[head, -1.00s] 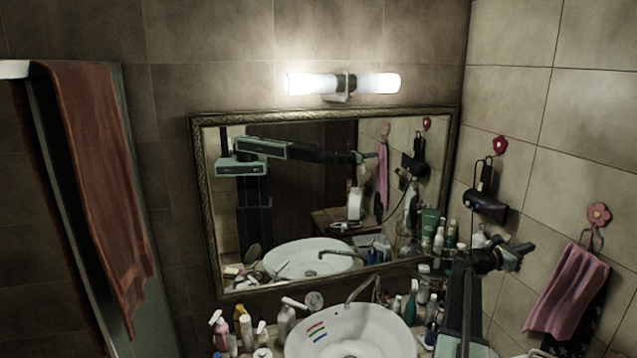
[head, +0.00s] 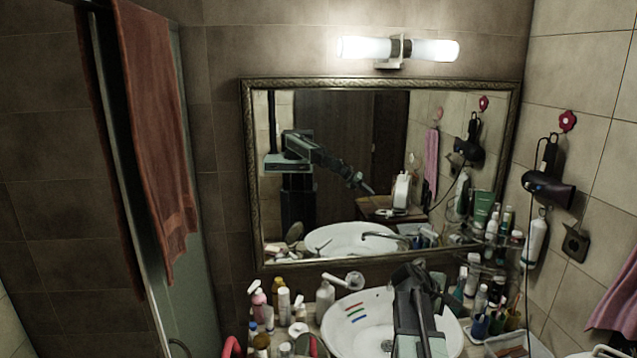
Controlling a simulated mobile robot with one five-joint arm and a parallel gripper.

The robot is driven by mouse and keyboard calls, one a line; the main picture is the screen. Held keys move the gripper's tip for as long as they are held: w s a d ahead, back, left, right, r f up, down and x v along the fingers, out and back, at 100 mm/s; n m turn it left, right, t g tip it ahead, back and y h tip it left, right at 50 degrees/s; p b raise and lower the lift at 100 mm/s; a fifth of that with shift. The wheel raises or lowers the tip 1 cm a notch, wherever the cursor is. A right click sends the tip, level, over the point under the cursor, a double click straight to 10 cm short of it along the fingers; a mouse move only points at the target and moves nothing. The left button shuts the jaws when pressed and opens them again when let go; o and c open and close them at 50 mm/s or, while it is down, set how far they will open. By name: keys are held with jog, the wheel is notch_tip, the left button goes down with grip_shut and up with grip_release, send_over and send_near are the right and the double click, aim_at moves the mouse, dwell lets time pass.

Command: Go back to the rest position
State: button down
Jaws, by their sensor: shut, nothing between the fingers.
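My arm reaches up from the bottom of the head view, in front of the right part of the white basin (head: 345,335). My gripper (head: 409,272) is at its far end, a dark shape near the tap, shut and empty. Its fingers are small and dark, seen from behind. The mirror (head: 355,130) shows a reflection of my arm stretched out to the right and sloping down.
Bottles (head: 258,298) crowd the counter left of the basin, and more bottles and cups (head: 480,300) stand to its right. A hair dryer (head: 548,188) hangs on the right wall. A brown towel (head: 160,130) hangs at the left. The space above the basin is open.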

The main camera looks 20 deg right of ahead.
jog(key=w+a+f+m+y+b, duration=0.1)
jog(key=a+f+y+b, duration=0.1)
jog(key=a+f, duration=0.5)
jog(key=a+f+m+y+b, duration=0.2)
jog(key=a+f+b, duration=0.15)
jog(key=a, duration=0.75)
jog(key=w+a+f+m+y+b, duration=0.1)
jog(key=a+f+y, duration=0.1)
jog(key=a+f, duration=0.55)
jog(key=s+a+f+m+y+b, duration=0.1)
jog(key=s+a+f+y+b, duration=0.1)
jog(key=a, duration=0.9)
jog(key=s+a+f+m+y+b, duration=0.1)
jog(key=s+a+f+y+b, duration=0.1)
jog(key=a, duration=0.9)
jog(key=shift+s+f+y+b, duration=0.15)
jog(key=shift+s+y+b, duration=0.2)
jog(key=shift+s, duration=0.3)
jog(key=shift+d, duration=0.15)
